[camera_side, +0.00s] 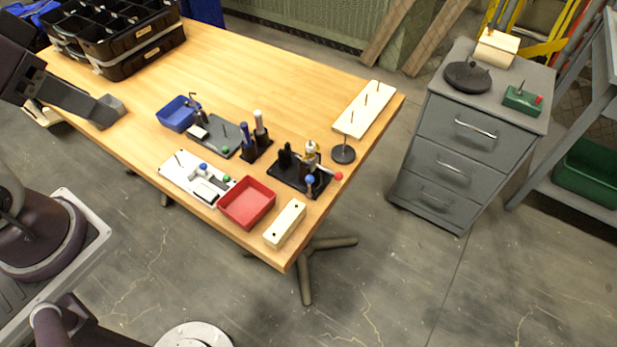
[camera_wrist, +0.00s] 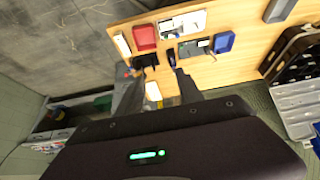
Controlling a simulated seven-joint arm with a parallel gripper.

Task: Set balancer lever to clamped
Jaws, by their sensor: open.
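No part is marked as the balancer lever, so I cannot tell for sure which it is or how it is set. A black fixture (camera_side: 290,176) near the table's right end carries a brass-coloured post, a blue knob (camera_side: 310,180) and a red knob (camera_side: 338,176). A white plate (camera_side: 181,169) left of the red tray has a blue knob (camera_side: 203,167) and a green knob (camera_side: 225,179) on it. My gripper (camera_wrist: 158,72) is open and empty in the wrist view, its fingers spread.
A red tray (camera_side: 247,202), a cream block (camera_side: 285,223), a blue bin (camera_side: 178,113), a grey plate (camera_side: 221,140) and a white peg board (camera_side: 364,108) stand around the fixtures. Black crates (camera_side: 125,55) fill the far left. The table's middle is clear. A grey drawer cabinet (camera_side: 460,145) stands at right.

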